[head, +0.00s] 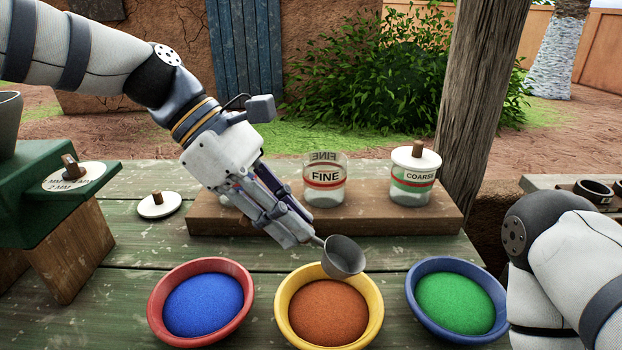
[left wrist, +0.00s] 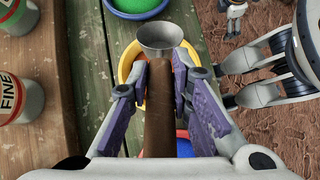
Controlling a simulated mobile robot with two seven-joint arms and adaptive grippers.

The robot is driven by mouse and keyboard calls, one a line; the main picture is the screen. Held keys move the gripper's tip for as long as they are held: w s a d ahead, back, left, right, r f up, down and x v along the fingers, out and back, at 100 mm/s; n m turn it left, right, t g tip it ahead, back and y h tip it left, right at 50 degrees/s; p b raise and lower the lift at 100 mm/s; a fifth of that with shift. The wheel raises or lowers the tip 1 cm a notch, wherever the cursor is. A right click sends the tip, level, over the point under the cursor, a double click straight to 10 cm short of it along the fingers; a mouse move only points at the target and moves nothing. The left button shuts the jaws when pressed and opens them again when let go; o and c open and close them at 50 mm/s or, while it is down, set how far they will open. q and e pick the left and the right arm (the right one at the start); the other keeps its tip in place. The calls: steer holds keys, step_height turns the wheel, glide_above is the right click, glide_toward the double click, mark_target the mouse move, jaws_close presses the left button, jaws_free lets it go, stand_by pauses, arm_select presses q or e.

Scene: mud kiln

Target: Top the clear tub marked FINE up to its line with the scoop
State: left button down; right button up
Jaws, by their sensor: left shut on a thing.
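My left gripper (head: 300,232) is shut on the brown handle (left wrist: 158,110) of a grey metal scoop (head: 343,256). The scoop hangs above the back of the yellow bowl (head: 281,318) of orange-brown powder. Its cup also shows in the left wrist view (left wrist: 160,38); I see grey metal and no clear load inside. The clear tub marked FINE (head: 325,178) stands open on a wooden plank behind the scoop, with a red band around it. I cannot tell its fill level. It also shows at the left wrist view's left edge (left wrist: 18,88).
A red bowl (head: 155,310) of blue powder and a blue bowl (head: 412,292) of green powder flank the yellow one. A lidded COARSE tub (head: 412,178) stands right of FINE. A loose white lid (head: 158,206) lies left of the wooden plank (head: 385,213). A green stand (head: 50,205) is far left.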

arm_select(q)
steer(key=shift+s+a+f, duration=0.1)
steer(key=shift+a+f, duration=0.05)
steer(key=shift+f, duration=0.2)
steer(key=shift+w+f+b, duration=0.2)
steer(key=shift+f+b, duration=1)
steer(key=shift+f, duration=4.05)
arm_select(e)
steer(key=shift+g, duration=0.7)
steer(key=shift+s+a+f, duration=0.1)
steer(key=shift+s+f, duration=1.3)
steer(key=shift+f, duration=0.1)
arm_select(q)
steer(key=shift+f+p, duration=0.25)
steer(key=shift+p, duration=0.05)
arm_select(e)
steer(key=shift+w+r, duration=0.35)
arm_select(q)
steer(key=shift+f, duration=0.15)
arm_select(e)
steer(key=shift+w+r, duration=0.1)
